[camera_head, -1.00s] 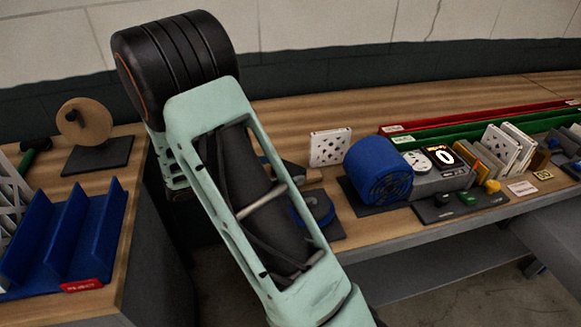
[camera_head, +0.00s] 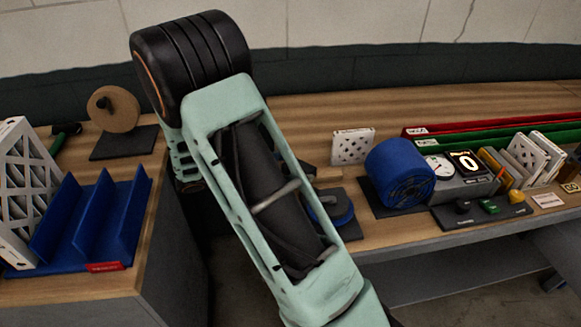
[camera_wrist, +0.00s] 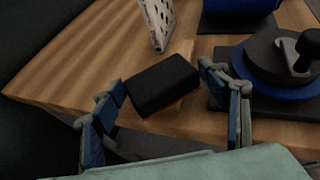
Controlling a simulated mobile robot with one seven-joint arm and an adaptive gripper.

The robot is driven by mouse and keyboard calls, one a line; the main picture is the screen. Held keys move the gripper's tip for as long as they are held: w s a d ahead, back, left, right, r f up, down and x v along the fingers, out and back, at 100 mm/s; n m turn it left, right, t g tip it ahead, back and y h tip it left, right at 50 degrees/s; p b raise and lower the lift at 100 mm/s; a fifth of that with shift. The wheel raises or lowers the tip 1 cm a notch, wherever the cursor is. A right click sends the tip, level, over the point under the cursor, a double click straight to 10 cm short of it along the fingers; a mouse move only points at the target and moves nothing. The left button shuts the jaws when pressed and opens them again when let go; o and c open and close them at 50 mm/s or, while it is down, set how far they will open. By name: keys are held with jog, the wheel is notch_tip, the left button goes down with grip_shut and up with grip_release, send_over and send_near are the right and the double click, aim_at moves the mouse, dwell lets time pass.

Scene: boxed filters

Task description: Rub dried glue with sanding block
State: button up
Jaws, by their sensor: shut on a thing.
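My gripper (camera_wrist: 162,82) is shut on a dark block (camera_wrist: 160,84), which looks like the sanding block. The block sits between the two blue-padded fingertips, above the wooden bench edge; I cannot tell whether it touches the bench. In the head view my arm hides the gripper and block. A white perforated filter (camera_head: 353,147) stands upright on the bench just beyond; it also shows in the wrist view (camera_wrist: 158,22). I cannot make out dried glue on any surface.
A blue disc with a dark knob (camera_wrist: 280,62) lies right of my gripper. A blue roll (camera_head: 400,172), a gauge (camera_head: 438,166) and several filters (camera_head: 530,155) stand farther right. On the left bench are a blue divided rack (camera_head: 95,222) and a tan disc (camera_head: 113,108).

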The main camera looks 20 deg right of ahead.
aim_at(325, 174)
jog(key=shift+s+d+f+b, duration=0.1)
jog(key=shift+s+d, duration=0.3)
jog(key=shift+d, duration=1)
jog(key=shift+s+d+r+b, duration=0.15)
jog(key=shift+s+d, duration=0.2)
jog(key=shift+d, duration=1.05)
jog(key=shift+s+d+f+b, duration=0.15)
jog(key=shift+s+d, duration=0.25)
jog(key=shift+d, duration=1)
jog(key=shift+r+p, duration=2.4)
jog(key=shift+r, duration=0.65)
jog(key=shift+r, duration=0.1)
notch_tip(325, 174, up, 3)
jog(key=shift+f+p, duration=0.1)
jog(key=shift+p, duration=1.15)
jog(key=shift+w+a+f, duration=0.1)
